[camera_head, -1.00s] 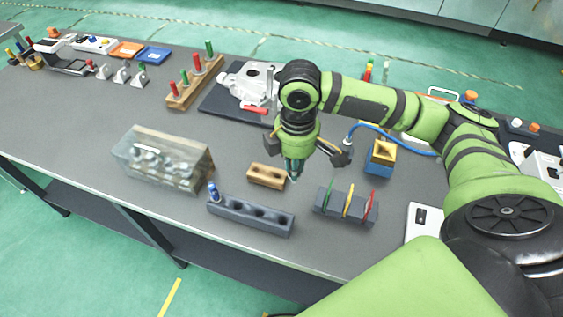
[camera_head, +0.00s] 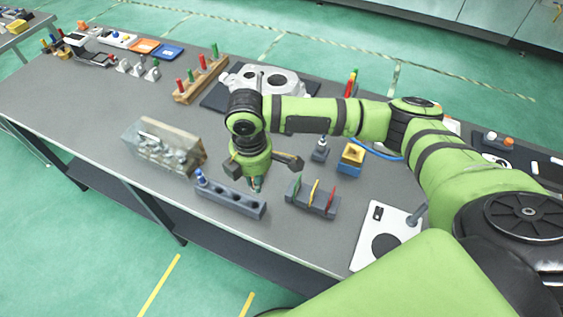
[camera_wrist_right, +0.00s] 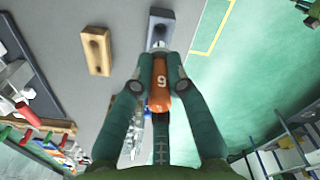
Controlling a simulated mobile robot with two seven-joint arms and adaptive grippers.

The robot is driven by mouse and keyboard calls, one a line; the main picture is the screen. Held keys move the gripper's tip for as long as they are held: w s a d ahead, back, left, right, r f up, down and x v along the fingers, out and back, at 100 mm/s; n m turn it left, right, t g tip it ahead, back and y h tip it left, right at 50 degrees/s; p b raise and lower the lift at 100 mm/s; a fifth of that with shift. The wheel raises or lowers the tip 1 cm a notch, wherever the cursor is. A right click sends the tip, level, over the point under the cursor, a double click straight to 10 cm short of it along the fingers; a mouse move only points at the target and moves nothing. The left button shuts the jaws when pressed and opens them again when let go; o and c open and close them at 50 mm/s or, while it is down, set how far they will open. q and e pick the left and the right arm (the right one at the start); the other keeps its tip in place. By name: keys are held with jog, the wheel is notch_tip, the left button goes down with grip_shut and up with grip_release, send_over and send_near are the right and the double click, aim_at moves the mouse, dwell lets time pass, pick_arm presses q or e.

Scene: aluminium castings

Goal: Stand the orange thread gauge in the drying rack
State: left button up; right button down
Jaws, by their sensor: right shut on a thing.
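My right gripper (camera_head: 256,184) points down just behind the right part of a grey block with a row of holes (camera_head: 232,198), which looks like the drying rack. A blue-topped gauge (camera_head: 200,177) stands in its left end. In the right wrist view my right gripper (camera_wrist_right: 160,72) is shut on the orange thread gauge (camera_wrist_right: 160,90), which bears a dark digit. The end of the grey block (camera_wrist_right: 160,14) with a hole shows just beyond the fingertips. In the head view the orange gauge is hidden by the gripper. My left gripper is out of view.
A clear box (camera_head: 140,130) with metal parts stands left of the grey block. Bare table lies in front.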

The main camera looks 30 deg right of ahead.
aim_at(252, 189)
jog(key=shift+w+a+r, duration=0.1)
jog(key=shift+a, duration=0.15)
jog(key=shift+w+a+n, duration=0.1)
jog(key=shift+n, duration=0.2)
jog(key=shift+w+a+f, duration=0.1)
jog(key=shift+w+f, duration=0.15)
jog(key=shift+w, duration=0.05)
jog(key=shift+s+f, duration=0.1)
jog(key=shift+f, duration=0.85)
notch_tip(252, 189, down, 2)
jog(key=shift+f+b, duration=0.25)
jog(key=shift+b, duration=0.3)
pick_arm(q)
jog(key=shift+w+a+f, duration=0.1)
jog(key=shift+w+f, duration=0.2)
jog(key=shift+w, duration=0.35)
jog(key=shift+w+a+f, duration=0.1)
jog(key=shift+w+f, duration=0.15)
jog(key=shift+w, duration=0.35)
pick_arm(e)
jog(key=shift+f, duration=0.75)
